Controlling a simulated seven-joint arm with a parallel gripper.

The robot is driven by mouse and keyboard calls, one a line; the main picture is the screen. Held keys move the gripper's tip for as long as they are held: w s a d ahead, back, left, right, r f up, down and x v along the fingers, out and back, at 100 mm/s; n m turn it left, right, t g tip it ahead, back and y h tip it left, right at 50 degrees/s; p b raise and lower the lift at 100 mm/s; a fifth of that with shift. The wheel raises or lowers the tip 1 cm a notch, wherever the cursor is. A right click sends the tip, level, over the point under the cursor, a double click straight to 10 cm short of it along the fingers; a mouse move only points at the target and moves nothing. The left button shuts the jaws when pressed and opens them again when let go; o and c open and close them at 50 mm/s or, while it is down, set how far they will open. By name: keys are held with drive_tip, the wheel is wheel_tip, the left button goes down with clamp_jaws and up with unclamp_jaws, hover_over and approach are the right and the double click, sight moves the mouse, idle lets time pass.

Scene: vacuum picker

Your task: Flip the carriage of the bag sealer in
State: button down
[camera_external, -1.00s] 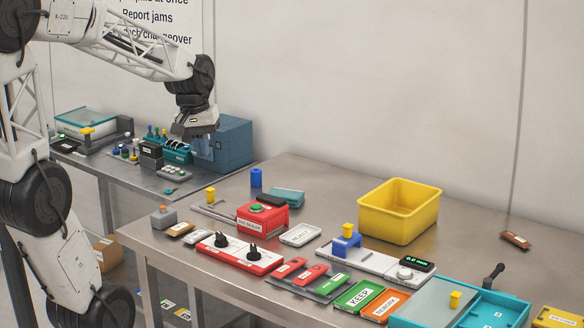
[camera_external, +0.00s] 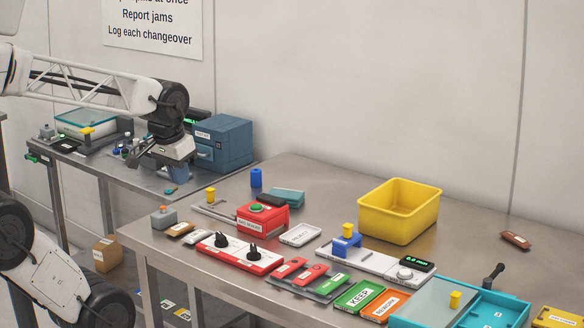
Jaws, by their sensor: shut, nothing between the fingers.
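The red bag sealer (camera_external: 262,218), a box with a green button on top, stands on the front table left of the middle. A thin metal rail (camera_external: 222,212) with a yellow knob (camera_external: 210,194) lies just to its left; I cannot tell whether this is its carriage. A dark piece (camera_external: 271,200) sits at the sealer's back edge. My gripper (camera_external: 172,168) is shut and empty over the back table, to the left of and behind the sealer, apart from it. The arm hides part of the back table.
A yellow bin (camera_external: 400,212) stands behind the middle of the front table. A red panel with two black knobs (camera_external: 240,254) lies in front of the sealer. A blue cylinder (camera_external: 256,177) and a teal block (camera_external: 287,197) stand behind it. A blue box (camera_external: 224,145) is near my gripper.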

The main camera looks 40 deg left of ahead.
drive_tip(key=shift+w, duration=0.1)
drive_tip(key=w+a+n+g+h, duration=0.1)
drive_tip(key=w+a+n, duration=0.45)
drive_tip(key=w, duration=0.45)
drive_tip(key=w+a+n+g+h, duration=0.1)
drive_tip(key=w+a+n, duration=0.3)
drive_tip(key=w+a, duration=0.45)
drive_tip(key=w+a+f+n+h, duration=0.1)
drive_tip(key=w+a+f+n, duration=0.3)
drive_tip(key=w+a, duration=0.3)
drive_tip(key=w+a+f+n+h, duration=0.1)
drive_tip(key=w+a+f+n, duration=0.3)
drive_tip(key=a, duration=0.9)
drive_tip(key=w+f, duration=0.3)
drive_tip(key=shift+w+a+n+g, duration=0.3)
drive_tip(key=shift+a+n, duration=0.05)
drive_tip(key=shift+f, duration=0.15)
